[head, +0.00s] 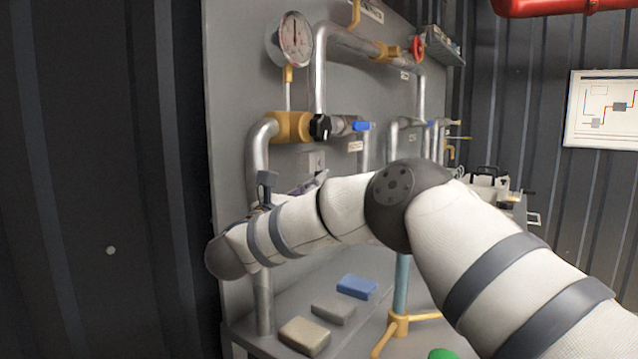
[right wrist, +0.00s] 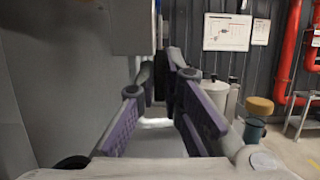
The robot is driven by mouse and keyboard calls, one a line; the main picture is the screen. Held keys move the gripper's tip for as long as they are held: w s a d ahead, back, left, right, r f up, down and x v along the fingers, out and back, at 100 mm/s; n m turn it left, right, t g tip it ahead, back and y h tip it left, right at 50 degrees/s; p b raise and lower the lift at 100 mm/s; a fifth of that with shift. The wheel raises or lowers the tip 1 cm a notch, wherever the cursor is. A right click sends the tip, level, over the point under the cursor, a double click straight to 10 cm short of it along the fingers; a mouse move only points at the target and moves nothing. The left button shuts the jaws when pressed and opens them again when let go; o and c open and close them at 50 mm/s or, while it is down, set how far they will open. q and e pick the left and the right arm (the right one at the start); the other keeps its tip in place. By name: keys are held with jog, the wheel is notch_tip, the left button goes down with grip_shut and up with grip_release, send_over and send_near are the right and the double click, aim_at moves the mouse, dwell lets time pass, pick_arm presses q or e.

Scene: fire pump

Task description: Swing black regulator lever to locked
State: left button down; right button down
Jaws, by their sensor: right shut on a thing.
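My right gripper (head: 307,186) reaches to the wall panel below a small grey box (head: 317,160); my own wrist hides much of it in the head view. In the right wrist view, its purple-padded fingers (right wrist: 162,72) close around a narrow dark thing (right wrist: 159,88), which looks like the black regulator lever. The fingers and shadow hide most of it, so its angle cannot be told. The grey box (right wrist: 133,27) hangs just above the fingertips. A black knob (head: 320,127) sits on the pipe beside a brass fitting (head: 290,127), above the gripper. My left gripper is out of view.
A blue valve handle (head: 362,126) and a round gauge (head: 296,39) are on the pipes above. Several blocks, one blue (head: 357,287), lie on the shelf below my forearm. A vertical pipe (head: 263,300) stands close to my wrist.

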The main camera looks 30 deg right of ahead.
jog(key=shift+s+a+r+y, duration=0.15)
jog(key=shift+a+y, duration=0.1)
jog(key=shift+y, duration=0.45)
jog(key=c, duration=1.7)
grip_release()
jog(key=shift+a, duration=0.1)
jog(key=shift+g, duration=0.3)
jog(key=v, duration=1.2)
